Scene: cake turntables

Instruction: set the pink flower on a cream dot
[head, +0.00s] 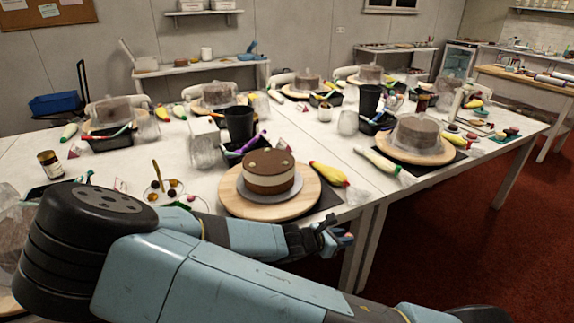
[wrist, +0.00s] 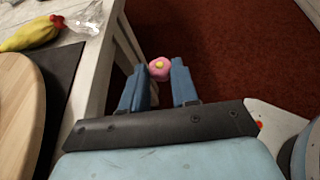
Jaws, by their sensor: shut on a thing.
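The pink flower (wrist: 159,68) with a yellow centre is held between the fingertips of my gripper (wrist: 160,74), seen in the wrist view over the red floor. In the head view my gripper (head: 338,238) is out past the table's front edge, to the right of and nearer than the cake; a small bit of pink shows at its tips. The brown and cream layered cake (head: 270,178) stands on a grey board on a round wooden turntable (head: 237,204). Its brown top carries small cream dots, one toward the back (head: 280,150) and one at the left (head: 252,165).
A yellow piping bag (head: 328,173) lies right of the turntable, with clear plastic beside it. A black cup (head: 239,124) and a tray of tools stand behind the cake. A white palette (head: 165,191) with small decorations lies left. Other cakes on turntables stand farther back.

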